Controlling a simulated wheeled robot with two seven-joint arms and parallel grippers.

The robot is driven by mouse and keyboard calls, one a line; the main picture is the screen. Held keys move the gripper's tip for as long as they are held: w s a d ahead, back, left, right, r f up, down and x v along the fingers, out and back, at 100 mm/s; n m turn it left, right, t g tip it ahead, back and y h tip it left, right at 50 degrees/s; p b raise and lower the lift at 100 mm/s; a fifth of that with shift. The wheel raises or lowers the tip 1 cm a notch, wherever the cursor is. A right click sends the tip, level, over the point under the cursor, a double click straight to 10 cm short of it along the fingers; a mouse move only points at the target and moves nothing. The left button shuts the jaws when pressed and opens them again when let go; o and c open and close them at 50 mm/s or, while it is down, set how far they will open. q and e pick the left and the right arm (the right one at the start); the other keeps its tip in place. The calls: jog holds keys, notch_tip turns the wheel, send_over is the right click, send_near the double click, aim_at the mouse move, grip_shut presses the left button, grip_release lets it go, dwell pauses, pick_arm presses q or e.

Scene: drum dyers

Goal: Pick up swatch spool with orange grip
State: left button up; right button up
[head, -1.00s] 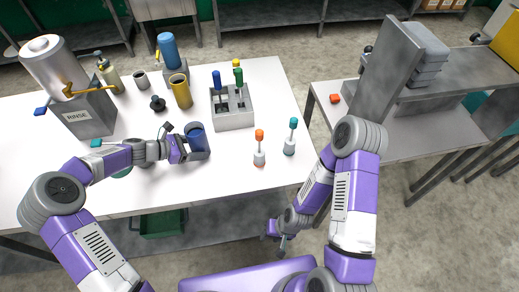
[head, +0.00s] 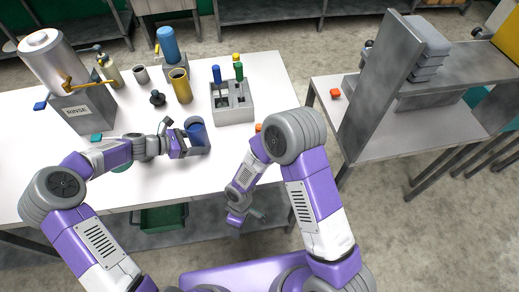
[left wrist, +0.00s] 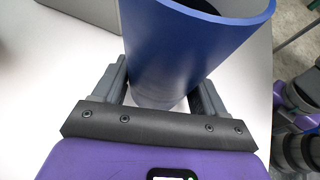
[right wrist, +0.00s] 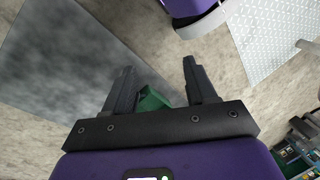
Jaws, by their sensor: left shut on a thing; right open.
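The swatch spool with the orange grip (head: 258,127) is almost wholly hidden behind my right arm in the head view; only a bit of its orange top shows. My right gripper (head: 255,215) is open and empty by the table's front edge, nearer to me than the spool. In the right wrist view the right gripper (right wrist: 158,78) has its fingers apart, and no spool shows there. My left gripper (head: 190,146) is shut on a blue cup (head: 197,131) at the table; the cup also fills the left wrist view (left wrist: 195,45) between the fingers.
A grey rack (head: 233,112) holds a blue-topped spool (head: 216,75) and a green-topped spool (head: 238,72). A yellow cup (head: 181,86) and the rinse tank (head: 85,112) stand left of it. A side table (head: 385,140) is at right. A green bin (head: 160,219) sits below.

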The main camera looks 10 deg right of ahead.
jog(key=w+a+r+n+t+h, duration=0.3)
jog(key=a+r+n+t+h, duration=0.3)
jog(key=a+r+n, duration=0.65)
jog(key=w+d+r+t+h, duration=0.3)
jog(key=w+d+r+h, duration=0.2)
jog(key=d+r, duration=0.25)
jog(key=w+d+r+t+h, duration=0.3)
jog(key=w+d+r+h, duration=0.25)
jog(key=d, duration=0.25)
jog(key=shift+r+x, duration=0.15)
jog(key=shift+x, duration=1.75)
jog(key=shift+r+x, duration=0.15)
jog(key=shift+x, duration=1.8)
jog(key=shift+r+x, duration=0.15)
jog(key=shift+x, duration=1.75)
jog(key=shift+w+a, duration=0.1)
jog(key=shift+w, duration=0.1)
jog(key=shift+c, duration=0.4)
jog(key=c, duration=0.9)
